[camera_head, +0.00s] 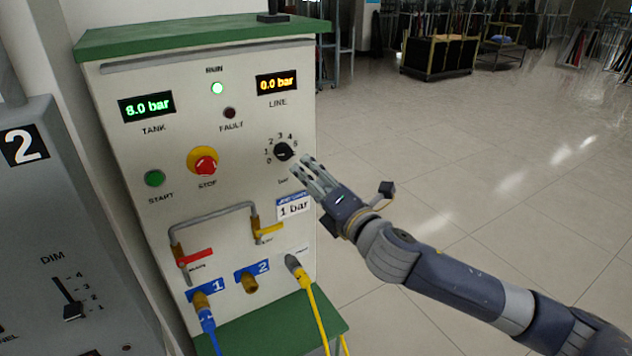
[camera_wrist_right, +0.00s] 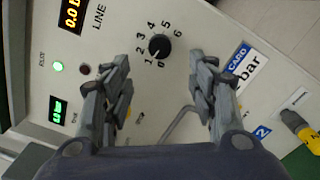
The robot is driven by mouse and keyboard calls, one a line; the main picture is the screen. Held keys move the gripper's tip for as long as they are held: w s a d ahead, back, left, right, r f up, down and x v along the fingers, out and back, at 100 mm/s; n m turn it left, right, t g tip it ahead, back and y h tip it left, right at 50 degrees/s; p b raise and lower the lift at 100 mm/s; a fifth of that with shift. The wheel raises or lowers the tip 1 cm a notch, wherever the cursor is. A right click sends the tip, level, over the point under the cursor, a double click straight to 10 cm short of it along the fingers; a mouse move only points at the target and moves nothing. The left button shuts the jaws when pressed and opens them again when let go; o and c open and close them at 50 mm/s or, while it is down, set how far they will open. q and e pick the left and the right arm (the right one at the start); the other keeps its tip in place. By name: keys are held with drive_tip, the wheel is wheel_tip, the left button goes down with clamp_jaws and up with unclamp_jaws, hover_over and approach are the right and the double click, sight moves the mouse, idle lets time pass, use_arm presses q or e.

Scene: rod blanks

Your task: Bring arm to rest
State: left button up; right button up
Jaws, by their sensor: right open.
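My right gripper (camera_head: 316,178) is in front of the right side of a white control panel (camera_head: 120,95) with a green top. It is open and empty. Its fingertips are close to the black pressure knob (camera_head: 283,151), which has a numbered dial around it. In the right wrist view the gripper (camera_wrist_right: 160,95) has its fingers spread, with the knob (camera_wrist_right: 159,46) beyond and between them. I cannot tell the exact gap to the knob. My left gripper does not show.
The panel has a red stop button (camera_head: 205,165), a green start button (camera_head: 154,178), a red-handled valve (camera_head: 195,258), and blue (camera_head: 207,325) and yellow hoses (camera_head: 314,310). A grey cabinet marked 2 (camera_head: 40,215) stands at left. The floor (camera_head: 480,180) at right is clear.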

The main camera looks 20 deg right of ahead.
drive_tip(key=shift+s+d, duration=0.1)
drive_tip(key=shift+s, duration=0.35)
